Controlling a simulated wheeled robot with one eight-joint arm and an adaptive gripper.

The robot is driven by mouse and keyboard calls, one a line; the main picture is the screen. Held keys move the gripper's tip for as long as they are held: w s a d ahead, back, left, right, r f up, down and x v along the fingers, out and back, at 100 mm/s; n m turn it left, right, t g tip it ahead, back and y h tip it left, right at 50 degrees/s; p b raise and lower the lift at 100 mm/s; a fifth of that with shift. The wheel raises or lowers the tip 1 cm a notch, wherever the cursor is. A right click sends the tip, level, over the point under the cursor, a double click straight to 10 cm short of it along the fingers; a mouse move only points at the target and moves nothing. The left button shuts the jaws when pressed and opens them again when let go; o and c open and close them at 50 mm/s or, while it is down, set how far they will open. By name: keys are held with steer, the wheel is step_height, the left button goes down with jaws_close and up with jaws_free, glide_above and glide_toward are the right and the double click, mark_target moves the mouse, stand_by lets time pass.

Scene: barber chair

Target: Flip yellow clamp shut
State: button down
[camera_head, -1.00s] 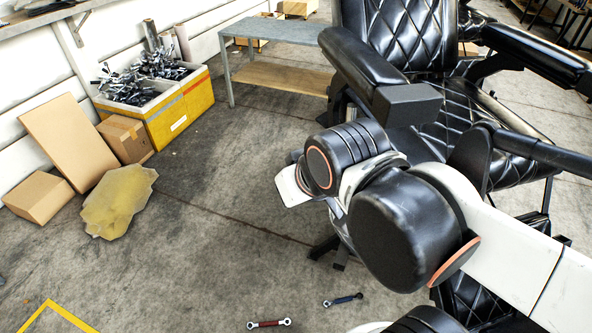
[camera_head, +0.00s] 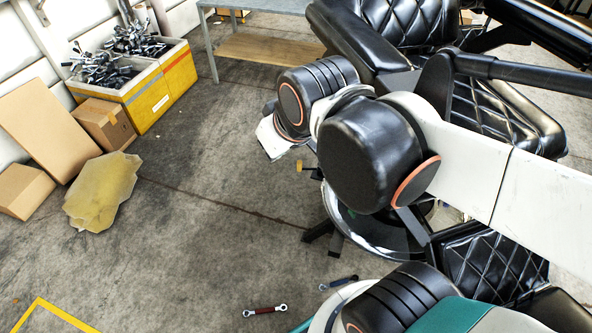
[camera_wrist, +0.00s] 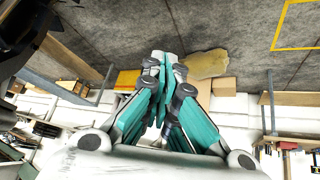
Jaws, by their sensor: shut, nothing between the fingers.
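In the head view, a small yellow piece (camera_head: 299,166) with a dark part beside it shows just below my wrist, by the barber chair. It may be the yellow clamp, but it is too small to tell whether it is open or shut. My arm covers the area around it. In the wrist view, my gripper (camera_wrist: 163,64) is shut and empty, its teal fingers together. No clamp can be made out near the fingertips there. In the head view, the gripper's fingers are hidden behind my arm.
The black barber chair (camera_head: 500,115) stands close behind my arm. A red wrench (camera_head: 265,310) and a blue wrench (camera_head: 338,283) lie on the floor. Yellow bins (camera_head: 165,92) and cardboard boxes (camera_head: 103,122) stand at the left.

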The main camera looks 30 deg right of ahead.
steer(key=w+d+f+n+g, duration=0.1)
steer(key=w+d+f+n, duration=0.3)
steer(key=w, duration=0.5)
steer(key=w+d+f+n+g+h, duration=0.1)
steer(key=w+d+f+n, duration=0.3)
steer(key=w, duration=0.4)
steer(key=w+d+f+n+g, duration=0.1)
steer(key=w+d+f+n, duration=0.3)
steer(key=w, duration=0.5)
steer(key=w+d+f+n, duration=0.1)
steer(key=d+f+n, duration=0.2)
steer(key=f, duration=0.9)
steer(key=w+d+f+n+g+p, duration=0.1)
steer(key=d+f+n, duration=0.2)
steer(key=f, duration=0.9)
steer(key=w+d+f+n+g+h, duration=0.1)
steer(key=d+f+n, duration=0.2)
steer(key=f, duration=0.9)
steer(key=n, duration=0.3)
steer(key=shift+w+d, duration=0.35)
steer(key=shift+d, duration=0.05)
